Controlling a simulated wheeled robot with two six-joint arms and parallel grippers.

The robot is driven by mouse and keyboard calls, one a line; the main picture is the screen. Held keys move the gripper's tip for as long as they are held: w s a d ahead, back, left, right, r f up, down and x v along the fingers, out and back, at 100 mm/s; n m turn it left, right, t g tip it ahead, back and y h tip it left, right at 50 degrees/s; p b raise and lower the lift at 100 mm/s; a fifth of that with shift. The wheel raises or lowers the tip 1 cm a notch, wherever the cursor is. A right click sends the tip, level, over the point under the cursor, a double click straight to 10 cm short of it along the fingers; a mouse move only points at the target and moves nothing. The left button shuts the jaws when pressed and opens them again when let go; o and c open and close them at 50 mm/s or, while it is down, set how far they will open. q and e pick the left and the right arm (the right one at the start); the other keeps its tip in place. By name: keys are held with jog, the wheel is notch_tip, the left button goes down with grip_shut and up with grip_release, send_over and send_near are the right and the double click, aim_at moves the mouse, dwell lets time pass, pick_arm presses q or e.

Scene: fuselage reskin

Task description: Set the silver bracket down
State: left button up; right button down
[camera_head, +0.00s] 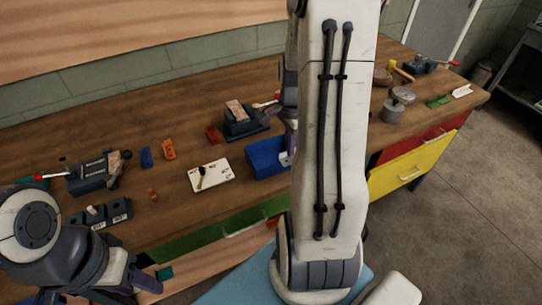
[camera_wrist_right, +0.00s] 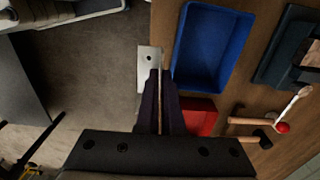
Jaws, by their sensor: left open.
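The silver bracket (camera_wrist_right: 148,66) is a small pale metal plate with a hole, at the fingertips of my right gripper (camera_wrist_right: 160,76). The right gripper looks shut on its edge. In the right wrist view it shows against the floor, beside the blue bin (camera_wrist_right: 212,45). In the head view a pale bit of the bracket (camera_head: 285,158) shows at the right end of the blue bin (camera_head: 264,160); my right arm hides much of that area. My left gripper (camera_head: 146,279) is open at the lower left, in front of the bench, away from the bracket.
The wooden bench (camera_head: 130,216) carries a white card (camera_head: 211,175), a vise (camera_head: 241,119), another vise (camera_head: 98,172), dark labelled blocks (camera_head: 103,213) and small red, orange and blue blocks. A yellow drawer (camera_head: 412,168) stands open at the right. Bare wood lies left of the card.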

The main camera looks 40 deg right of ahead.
jog(key=p, duration=0.2)
send_over(270, 158)
notch_tip(270, 158, down, 6)
jog(key=shift+r, duration=0.15)
notch_tip(270, 158, down, 4)
jog(key=shift+r+p, duration=0.1)
jog(key=shift+p, duration=0.5)
jog(key=shift+f, duration=0.2)
jog(key=shift+f, duration=0.2)
jog(key=c, duration=1.1)
grip_release()
jog(key=shift+o, duration=0.2)
jog(key=shift+r, duration=0.1)
